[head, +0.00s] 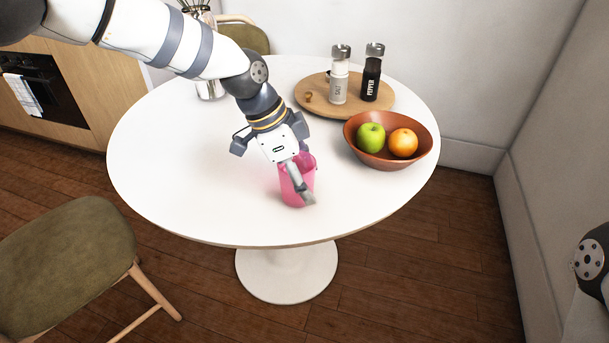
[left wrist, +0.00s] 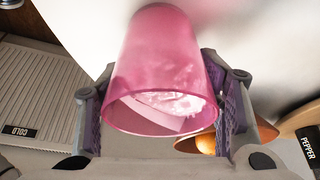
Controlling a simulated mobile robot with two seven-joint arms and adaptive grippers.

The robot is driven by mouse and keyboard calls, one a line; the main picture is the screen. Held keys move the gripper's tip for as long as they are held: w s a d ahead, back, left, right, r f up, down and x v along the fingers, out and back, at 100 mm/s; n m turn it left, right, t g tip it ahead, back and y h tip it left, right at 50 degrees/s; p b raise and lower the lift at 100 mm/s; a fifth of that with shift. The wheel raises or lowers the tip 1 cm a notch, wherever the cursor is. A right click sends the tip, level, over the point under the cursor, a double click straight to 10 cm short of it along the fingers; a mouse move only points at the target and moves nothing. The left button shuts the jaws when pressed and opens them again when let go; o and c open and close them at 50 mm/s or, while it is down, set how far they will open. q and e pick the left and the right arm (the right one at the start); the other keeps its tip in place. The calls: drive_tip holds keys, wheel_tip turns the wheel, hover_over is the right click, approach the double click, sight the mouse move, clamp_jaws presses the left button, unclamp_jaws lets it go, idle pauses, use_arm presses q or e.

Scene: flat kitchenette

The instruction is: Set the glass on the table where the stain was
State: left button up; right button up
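The glass (head: 298,187) is a translucent pink tumbler, low at the front middle of the round white table (head: 190,160). My left gripper (head: 297,180) reaches down to it, with one finger across its near side. In the left wrist view the glass (left wrist: 160,65) stands between both finger pads (left wrist: 160,100), which appear to touch its sides. Its open rim faces the wrist camera, and something whitish shows through it. Whether its base touches the table is hard to tell. I see no stain on the visible tabletop. My right gripper is out of view.
A brown bowl (head: 360,150) with a green apple (head: 371,137) and an orange (head: 403,142) stands right of the glass. Behind is a wooden board (head: 313,97) with salt (head: 339,80) and pepper (head: 372,80) shakers. A chair (head: 65,255) stands front left.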

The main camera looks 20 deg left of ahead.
use_arm(q)
drive_tip(key=p+v, duration=0.1)
drive_tip(key=v, duration=1.1)
drive_tip(key=shift+r, duration=0.25)
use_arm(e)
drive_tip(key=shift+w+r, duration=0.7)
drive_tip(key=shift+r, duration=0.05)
use_arm(q)
drive_tip(key=shift+d, duration=0.1)
